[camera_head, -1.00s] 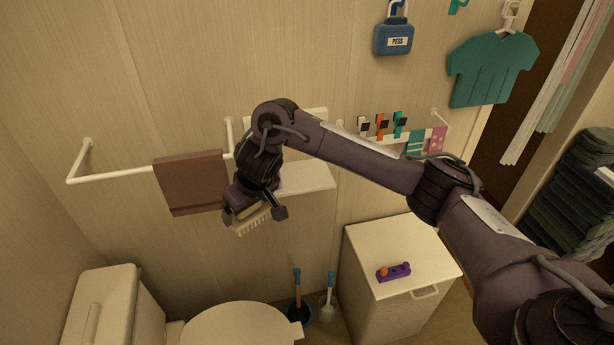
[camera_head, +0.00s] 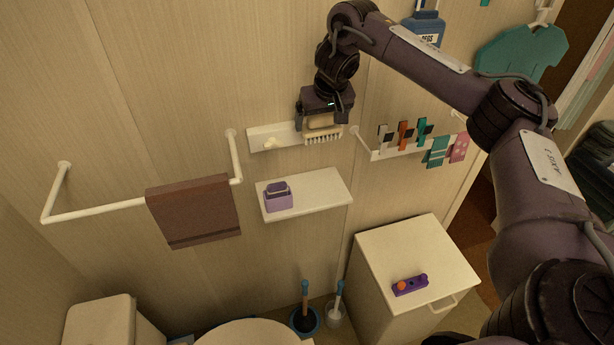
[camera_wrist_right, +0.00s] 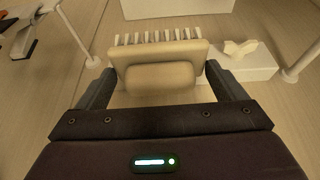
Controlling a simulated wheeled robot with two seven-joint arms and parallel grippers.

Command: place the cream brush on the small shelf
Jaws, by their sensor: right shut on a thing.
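The cream brush (camera_head: 322,132) is in my right gripper (camera_head: 324,122), which is shut on it, bristles facing down in the head view. In the right wrist view the brush (camera_wrist_right: 158,64) sits between the two fingers. The small white shelf (camera_head: 325,190) is on the wall, below the brush and apart from it. A purple holder (camera_head: 278,197) with a dark item in it stands on the shelf's left part; the shelf's right part is bare. My left gripper does not show.
A white hook rail (camera_head: 262,137) is on the wall right behind the gripper. A towel bar (camera_head: 100,211) with a brown towel (camera_head: 195,210) is at left. A peg rail (camera_head: 385,153) with clips and small cloths is at right. A white cabinet (camera_head: 400,250) stands below.

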